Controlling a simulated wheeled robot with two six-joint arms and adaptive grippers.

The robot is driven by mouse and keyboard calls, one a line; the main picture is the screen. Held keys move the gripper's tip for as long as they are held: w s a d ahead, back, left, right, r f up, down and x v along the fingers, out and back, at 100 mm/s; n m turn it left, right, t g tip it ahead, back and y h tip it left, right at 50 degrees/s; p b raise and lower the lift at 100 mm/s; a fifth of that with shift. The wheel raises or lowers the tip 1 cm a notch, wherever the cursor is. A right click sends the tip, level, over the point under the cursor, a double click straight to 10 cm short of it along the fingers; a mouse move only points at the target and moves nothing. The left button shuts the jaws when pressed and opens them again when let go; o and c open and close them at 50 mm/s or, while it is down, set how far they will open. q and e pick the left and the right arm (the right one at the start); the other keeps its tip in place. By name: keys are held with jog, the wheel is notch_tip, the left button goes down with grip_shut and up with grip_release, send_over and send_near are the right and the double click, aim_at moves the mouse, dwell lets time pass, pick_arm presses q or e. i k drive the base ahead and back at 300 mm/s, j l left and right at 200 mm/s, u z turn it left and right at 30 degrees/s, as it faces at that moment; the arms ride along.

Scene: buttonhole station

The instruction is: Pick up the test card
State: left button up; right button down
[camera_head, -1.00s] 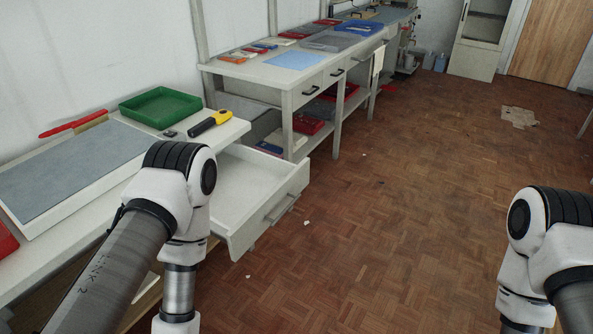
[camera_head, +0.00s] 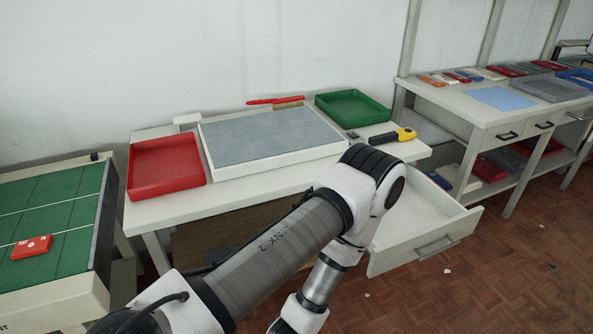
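A small red card with white lettering, apparently the test card (camera_head: 32,247), lies flat on the green lined surface (camera_head: 60,205) at the far left. My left arm reaches across the lower middle of the view, well to the right of the card. Its gripper is outside the picture. My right arm and gripper are not in view.
A white table holds a red tray (camera_head: 165,166), a grey mat (camera_head: 272,136), a green tray (camera_head: 352,107), a red-handled brush (camera_head: 276,101) and a yellow-black tool (camera_head: 393,135). An open drawer (camera_head: 425,215) juts out at the right. A second bench (camera_head: 480,115) stands beyond.

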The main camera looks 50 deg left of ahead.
aim_at(31, 246)
jog(key=u, duration=3.2)
jog(key=i+j, duration=0.85)
